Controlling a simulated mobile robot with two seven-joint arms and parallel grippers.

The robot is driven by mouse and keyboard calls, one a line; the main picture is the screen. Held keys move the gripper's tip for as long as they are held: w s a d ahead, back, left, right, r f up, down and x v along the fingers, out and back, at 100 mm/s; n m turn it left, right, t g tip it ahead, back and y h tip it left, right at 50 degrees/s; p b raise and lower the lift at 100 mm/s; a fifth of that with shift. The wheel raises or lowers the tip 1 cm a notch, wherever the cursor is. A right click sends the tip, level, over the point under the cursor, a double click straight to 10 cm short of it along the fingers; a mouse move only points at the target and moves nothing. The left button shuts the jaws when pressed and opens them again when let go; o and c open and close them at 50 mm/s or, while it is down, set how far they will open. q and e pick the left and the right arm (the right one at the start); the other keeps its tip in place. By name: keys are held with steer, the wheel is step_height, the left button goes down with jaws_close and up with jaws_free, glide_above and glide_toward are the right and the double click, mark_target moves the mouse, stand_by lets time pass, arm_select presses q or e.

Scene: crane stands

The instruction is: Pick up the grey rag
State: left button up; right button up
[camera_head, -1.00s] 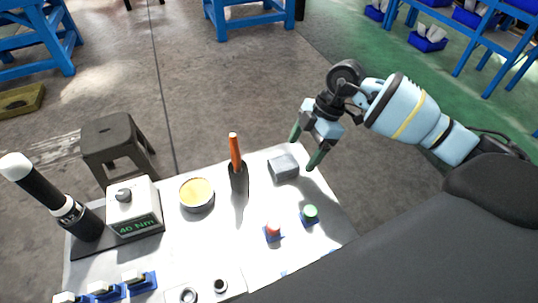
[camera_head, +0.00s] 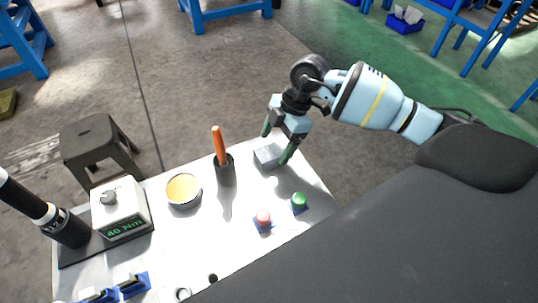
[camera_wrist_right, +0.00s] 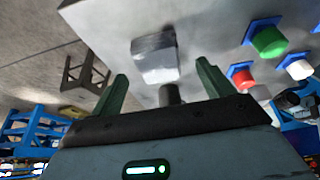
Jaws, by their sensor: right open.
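The grey rag (camera_head: 268,156) is a small folded block lying near the far right edge of the white table. In the right wrist view the rag (camera_wrist_right: 155,58) lies ahead of the fingers, between their lines and apart from them. My right gripper (camera_head: 276,146) is open and empty, with its green fingers pointing down on either side of the rag in the head view. In the right wrist view the open fingers (camera_wrist_right: 160,80) show at left and right. In the head view the right finger partly covers the rag's edge. My left gripper is not in view.
A black cup (camera_head: 226,175) with an orange-handled tool stands just left of the rag. A round tin (camera_head: 184,190), a torque tester (camera_head: 121,212), a red button (camera_head: 263,218) and a green button (camera_head: 299,201) are on the table (camera_head: 190,235). A dark stool (camera_head: 95,140) stands behind.

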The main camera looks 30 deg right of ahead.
mark_target(271, 151)
steer(key=x, duration=0.3)
steer(key=shift+w+a+f, duration=0.1)
steer(key=shift+w+f, duration=0.05)
steer(key=shift+f, duration=0.2)
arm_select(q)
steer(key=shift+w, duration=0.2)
arm_select(e)
steer(key=shift+c, duration=0.3)
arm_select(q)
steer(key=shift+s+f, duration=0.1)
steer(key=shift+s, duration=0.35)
arm_select(e)
steer(key=c, duration=1)
steer(key=shift+r, duration=0.1)
